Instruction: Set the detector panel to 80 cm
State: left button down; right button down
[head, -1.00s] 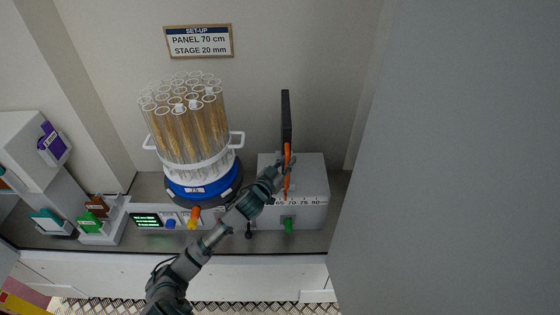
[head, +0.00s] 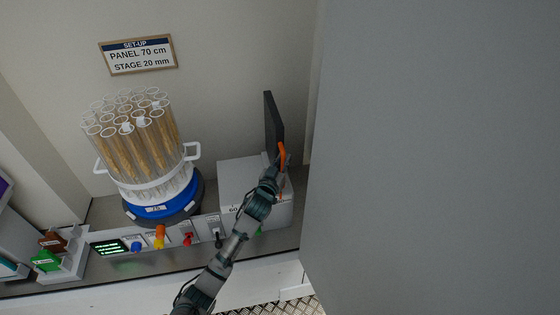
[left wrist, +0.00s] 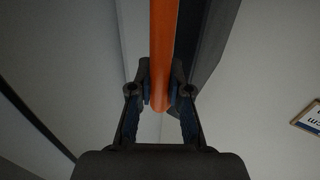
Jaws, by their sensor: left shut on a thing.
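The detector panel (head: 273,120) is a thin dark upright plate above a white box (head: 236,178) at the right of the bench in the head view. It stands near the box's right end. An orange upright handle (head: 282,152) is at its front edge. My left gripper (head: 277,167) is shut on this handle; the left wrist view shows the orange bar (left wrist: 163,55) between my left fingertips (left wrist: 160,88). The scale on the box front shows "60" at its left; my arm hides most other marks, so the panel's reading cannot be told. My right gripper is not in view.
A wall sign (head: 138,54) reads "PANEL 70 cm, STAGE 20 mm". A tube rack with wheat ears (head: 140,140) on a blue-banded stage stands left of the box. Coloured knobs and a green display (head: 109,247) line the bench front. A grey surface (head: 440,150) fills the right.

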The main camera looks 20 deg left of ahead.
pick_arm(q)
jog(key=c, duration=1.1)
grip_release()
jog(key=shift+d+r, duration=0.15)
jog(key=shift+d, duration=0.05)
jog(key=shift+w+d, duration=0.15)
jog(key=shift+d, duration=0.05)
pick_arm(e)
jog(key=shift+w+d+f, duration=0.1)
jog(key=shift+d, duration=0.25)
pick_arm(q)
jog(key=s, duration=1.1)
jog(key=shift+s+a, duration=0.2)
jog(key=shift+s, duration=0.2)
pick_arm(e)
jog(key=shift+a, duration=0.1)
pick_arm(q)
jog(key=shift+a+f, duration=0.1)
jog(key=shift+f, duration=0.15)
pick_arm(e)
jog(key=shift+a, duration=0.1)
